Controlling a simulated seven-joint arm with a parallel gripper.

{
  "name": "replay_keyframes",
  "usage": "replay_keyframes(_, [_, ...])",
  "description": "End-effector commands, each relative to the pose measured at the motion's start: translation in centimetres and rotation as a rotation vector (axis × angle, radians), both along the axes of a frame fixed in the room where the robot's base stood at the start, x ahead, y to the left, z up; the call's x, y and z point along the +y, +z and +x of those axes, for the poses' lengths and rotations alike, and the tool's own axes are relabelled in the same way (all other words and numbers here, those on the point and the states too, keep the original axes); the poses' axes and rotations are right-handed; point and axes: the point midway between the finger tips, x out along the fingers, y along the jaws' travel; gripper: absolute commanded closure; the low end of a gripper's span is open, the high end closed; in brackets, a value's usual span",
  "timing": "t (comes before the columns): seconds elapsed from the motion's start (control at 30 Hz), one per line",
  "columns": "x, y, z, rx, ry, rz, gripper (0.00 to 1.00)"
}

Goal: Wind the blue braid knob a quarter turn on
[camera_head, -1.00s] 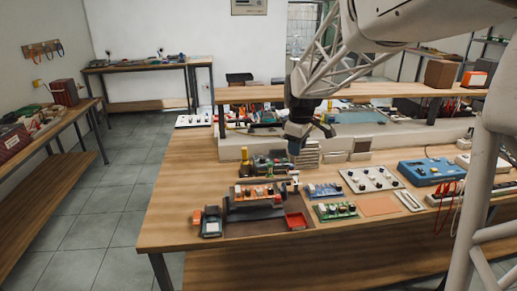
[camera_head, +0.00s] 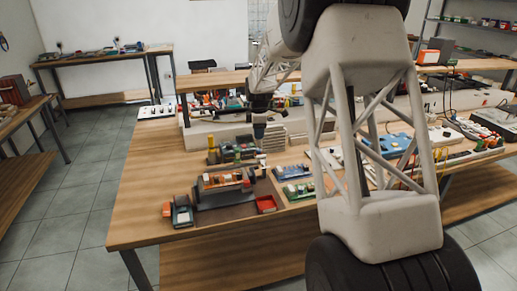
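I cannot pick out a blue braid knob for certain. A pale panel with dark knobs (camera_head: 329,155) lies on the workbench, and my arm hides most of it. A blue box-shaped unit (camera_head: 398,142) stands right of it, partly behind my arm's lattice. My gripper (camera_head: 259,130) hangs, small and dark, above the bench near the front of the raised back section, left of the knob panel. It appears apart from the things on the bench top. Its fingers are too small and dark to show whether they are open or shut.
The wooden workbench (camera_head: 140,203) carries a dark tray group with an orange-topped block (camera_head: 222,180), a red bin (camera_head: 266,204) and circuit boards (camera_head: 293,172). A raised shelf (camera_head: 218,81) runs behind. My large arm link blocks the right middle.

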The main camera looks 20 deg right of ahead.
Motion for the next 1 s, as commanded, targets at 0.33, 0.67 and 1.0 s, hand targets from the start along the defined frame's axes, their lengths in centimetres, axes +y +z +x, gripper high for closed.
replay_keyframes(0.33, [-0.1, -0.2, 0.2, 0.001, 0.006, 0.000, 0.65])
replay_keyframes(0.67, [-0.1, -1.4, 0.2, 0.001, 0.005, 0.000, 0.65])
replay_keyframes(1.0, [-0.1, -5.2, 0.4, 0.003, 0.005, 0.000, 0.65])
